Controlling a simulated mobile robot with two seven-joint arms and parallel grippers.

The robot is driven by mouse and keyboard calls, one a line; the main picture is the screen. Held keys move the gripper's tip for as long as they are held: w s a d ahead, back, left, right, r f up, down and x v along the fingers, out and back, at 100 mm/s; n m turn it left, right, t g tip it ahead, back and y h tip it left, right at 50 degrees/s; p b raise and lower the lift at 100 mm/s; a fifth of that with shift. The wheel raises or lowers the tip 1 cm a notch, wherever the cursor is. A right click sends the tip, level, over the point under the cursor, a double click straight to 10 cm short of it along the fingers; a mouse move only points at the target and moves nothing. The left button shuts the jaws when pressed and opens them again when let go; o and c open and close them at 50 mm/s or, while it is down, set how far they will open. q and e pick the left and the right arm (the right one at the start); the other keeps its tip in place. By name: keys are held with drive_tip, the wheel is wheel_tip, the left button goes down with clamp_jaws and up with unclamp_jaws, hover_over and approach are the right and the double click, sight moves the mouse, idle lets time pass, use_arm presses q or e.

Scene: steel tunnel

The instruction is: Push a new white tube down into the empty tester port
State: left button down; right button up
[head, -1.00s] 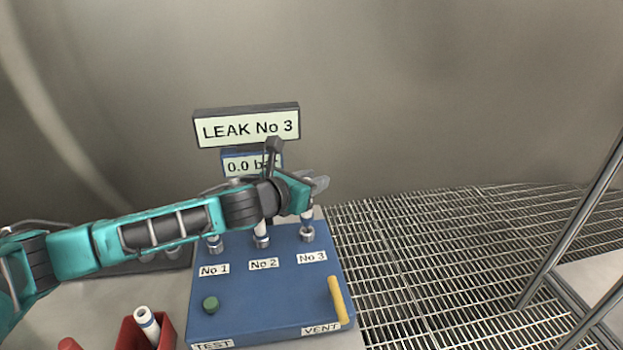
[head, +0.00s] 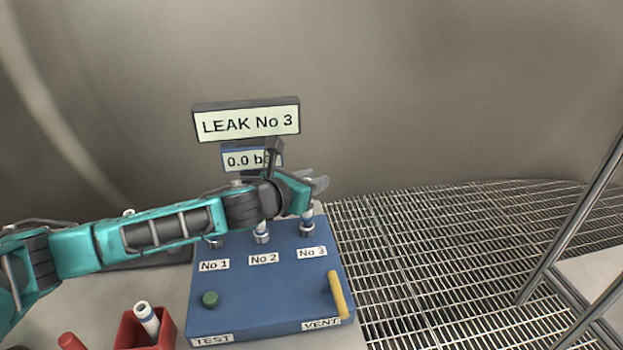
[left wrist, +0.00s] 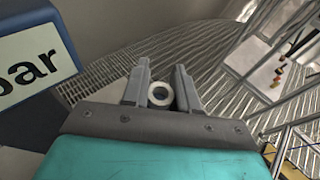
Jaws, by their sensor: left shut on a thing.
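The blue tester (head: 255,290) carries ports marked No 1, No 2 and No 3, each with a metal collar. My left gripper (head: 318,184) is above the No 3 port (head: 307,230), shut on a white tube (head: 307,215). The tube stands about upright, with its lower end at the port collar; how deep it sits I cannot tell. In the left wrist view the tube's round open end (left wrist: 160,94) shows between the two fingers. A white tube (head: 262,228) stands in port No 2. My arm partly hides port No 1 (head: 214,242). My right gripper is not in view.
A sign (head: 247,123) reads "LEAK No 3"; a display (head: 240,160) below it reads 0.0. The tester has a green button (head: 210,299) and a yellow vent lever (head: 338,295). A red bin (head: 130,332) holds a white tube (head: 146,318). Open grating (head: 440,260) lies right.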

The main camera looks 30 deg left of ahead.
use_arm(q)
drive_tip(key=shift+f+b, duration=0.4)
drive_tip(key=shift+f, duration=0.6)
drive_tip(key=c, duration=0.8)
unclamp_jaws()
drive_tip(key=shift+s, duration=0.1)
drive_tip(key=shift+b+v, duration=0.35)
drive_tip(key=shift+v, duration=6)
drive_tip(key=shift+d, duration=0.1)
